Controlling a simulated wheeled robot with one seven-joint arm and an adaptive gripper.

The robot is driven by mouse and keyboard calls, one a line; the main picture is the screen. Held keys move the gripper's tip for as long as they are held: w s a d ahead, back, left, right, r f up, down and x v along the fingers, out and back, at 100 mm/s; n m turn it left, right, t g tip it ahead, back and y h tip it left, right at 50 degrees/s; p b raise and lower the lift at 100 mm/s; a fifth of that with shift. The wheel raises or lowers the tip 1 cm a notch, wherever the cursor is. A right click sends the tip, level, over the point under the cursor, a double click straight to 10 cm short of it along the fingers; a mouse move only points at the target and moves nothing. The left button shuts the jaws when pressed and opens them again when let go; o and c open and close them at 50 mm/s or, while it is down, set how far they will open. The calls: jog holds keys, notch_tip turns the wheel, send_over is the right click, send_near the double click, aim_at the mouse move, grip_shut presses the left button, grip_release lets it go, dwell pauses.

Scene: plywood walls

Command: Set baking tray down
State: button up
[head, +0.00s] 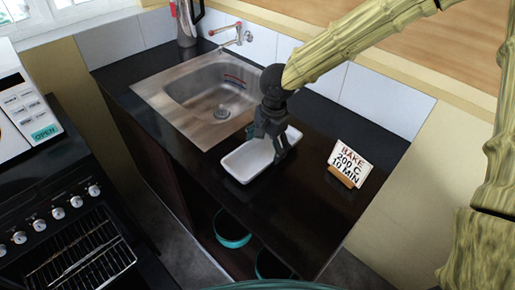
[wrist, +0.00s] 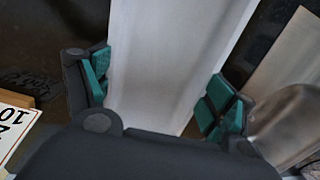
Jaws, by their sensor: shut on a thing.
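The baking tray (head: 243,163) is a white, shallow, rectangular dish at the dark countertop, just in front of the sink. It looks level, and I cannot tell whether its underside touches the counter. My gripper (head: 269,145) comes down over the tray from above and is shut on it. In the wrist view the pale tray (wrist: 165,60) fills the space between the two teal finger pads of my gripper (wrist: 161,90). The fingers hide part of the tray's right side in the head view.
A steel sink (head: 205,95) with a tap (head: 238,36) lies behind the tray. A card reading "BAKE 200 C 10 MIN" (head: 350,162) stands on the counter (head: 310,205) to the right. An oven (head: 70,225) stands at the left. Teal-rimmed bowls (head: 232,228) sit on the shelf below.

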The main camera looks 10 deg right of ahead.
jog(key=shift+w+a+f, duration=0.15)
jog(key=shift+a+f, duration=0.3)
jog(key=shift+f, duration=0.4)
jog(key=shift+a, duration=0.15)
jog(key=shift+s+r, duration=0.3)
jog(key=shift+s, duration=0.45)
jog(key=shift+w+a+f, duration=0.1)
jog(key=shift+w+f, duration=0.2)
jog(key=shift+f, duration=0.05)
jog(key=o, duration=1)
jog(key=shift+w+f, duration=0.15)
jog(key=shift+c, duration=0.2)
jog(key=shift+o, duration=0.2)
jog(key=shift+d, duration=0.5)
